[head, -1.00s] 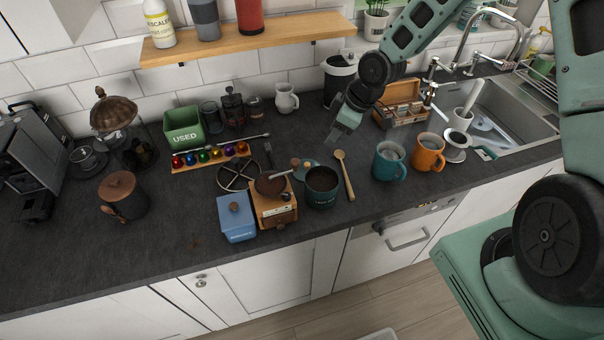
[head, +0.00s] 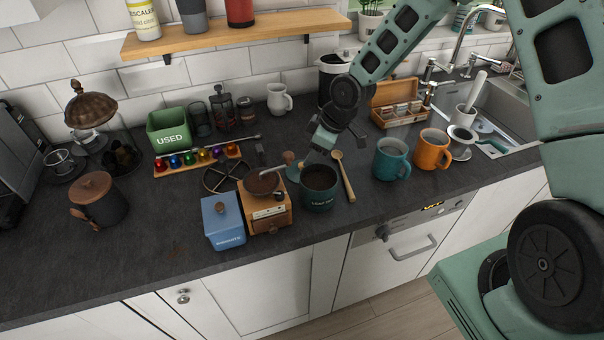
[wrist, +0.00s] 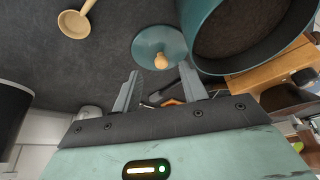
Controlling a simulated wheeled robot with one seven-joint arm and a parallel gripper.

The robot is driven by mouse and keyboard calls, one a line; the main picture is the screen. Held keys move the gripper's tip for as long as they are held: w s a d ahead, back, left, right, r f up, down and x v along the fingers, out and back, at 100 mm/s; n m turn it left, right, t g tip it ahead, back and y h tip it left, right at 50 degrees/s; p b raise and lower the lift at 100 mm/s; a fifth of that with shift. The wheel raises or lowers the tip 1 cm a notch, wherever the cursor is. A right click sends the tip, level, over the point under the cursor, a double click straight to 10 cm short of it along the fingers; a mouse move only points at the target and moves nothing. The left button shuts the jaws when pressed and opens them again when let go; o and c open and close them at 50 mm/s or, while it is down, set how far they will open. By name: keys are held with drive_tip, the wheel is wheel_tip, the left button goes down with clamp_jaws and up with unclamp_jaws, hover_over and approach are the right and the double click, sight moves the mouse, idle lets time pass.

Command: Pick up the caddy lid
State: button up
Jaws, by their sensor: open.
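The caddy lid is a round teal disc with a small wooden knob. It lies on the worktop just behind the teal caddy (head: 318,201). In the wrist view, the lid (wrist: 152,40) is near the top middle, just beyond my fingertips, with the dark-filled caddy (wrist: 215,45) close at its right. In the head view, the lid (head: 293,173) is partly hidden by my gripper and the caddy. My gripper (head: 310,155) is over the lid area, pointing down. In the wrist view, my gripper (wrist: 159,75) has its fingers apart with nothing between them.
A wooden spoon (head: 343,175) lies right of the caddy. A wooden grinder (head: 268,215) with a crank and a blue box (head: 222,222) stand to the left. Teal (head: 389,160) and orange (head: 432,150) mugs stand to the right. Worktop at the front left is clear.

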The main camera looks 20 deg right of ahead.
sight(302, 168)
drive_tip(key=b+x, duration=0.4)
drive_tip(key=x, duration=0.1)
drive_tip(key=shift+a+r, duration=0.1)
drive_tip(key=shift+a, duration=0.05)
drive_tip(key=shift+r, duration=0.1)
clamp_jaws()
